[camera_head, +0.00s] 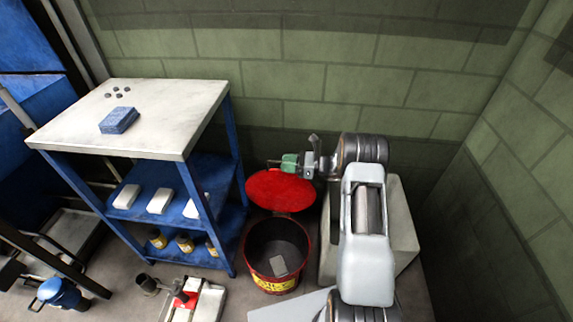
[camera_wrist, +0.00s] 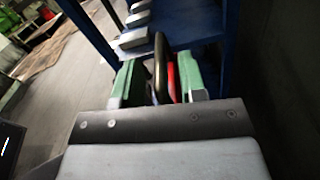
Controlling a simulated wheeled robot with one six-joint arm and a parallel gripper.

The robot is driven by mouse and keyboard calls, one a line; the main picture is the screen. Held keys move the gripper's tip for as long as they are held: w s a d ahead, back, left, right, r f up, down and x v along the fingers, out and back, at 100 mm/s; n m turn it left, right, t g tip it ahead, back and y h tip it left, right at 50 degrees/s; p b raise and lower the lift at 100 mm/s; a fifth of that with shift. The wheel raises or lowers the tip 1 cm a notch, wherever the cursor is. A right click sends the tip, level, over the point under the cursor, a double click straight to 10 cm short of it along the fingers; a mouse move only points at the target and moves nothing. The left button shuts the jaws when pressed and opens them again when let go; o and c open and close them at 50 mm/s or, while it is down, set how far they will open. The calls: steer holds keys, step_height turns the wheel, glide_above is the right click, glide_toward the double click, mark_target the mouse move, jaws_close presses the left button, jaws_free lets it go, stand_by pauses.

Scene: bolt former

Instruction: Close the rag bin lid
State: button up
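The rag bin (camera_head: 258,262) is a round red can with a yellow label, standing on the floor. Its red lid (camera_head: 280,192) is raised at the back, tilted up towards the wall, and the bin's mouth is open. A grey piece (camera_head: 278,264) shows inside the bin. My gripper (camera_head: 287,163) has green fingers and is at the lid's upper edge. In the wrist view the green fingers (camera_wrist: 160,82) are apart, with the lid's dark and red edge (camera_wrist: 161,68) between them. A gap shows on the left finger's side; contact on the right is unclear.
A blue shelf unit with a pale top (camera_head: 165,115) stands left of the bin, close to it. A pale block (camera_head: 400,220) stands to the right, beside my arm. The green block wall (camera_head: 300,90) is close behind. A pale tray (camera_head: 208,302) lies on the floor at front left.

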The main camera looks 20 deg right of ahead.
steer(key=shift+a, duration=0.2)
steer(key=shift+c, duration=0.3)
jaws_close()
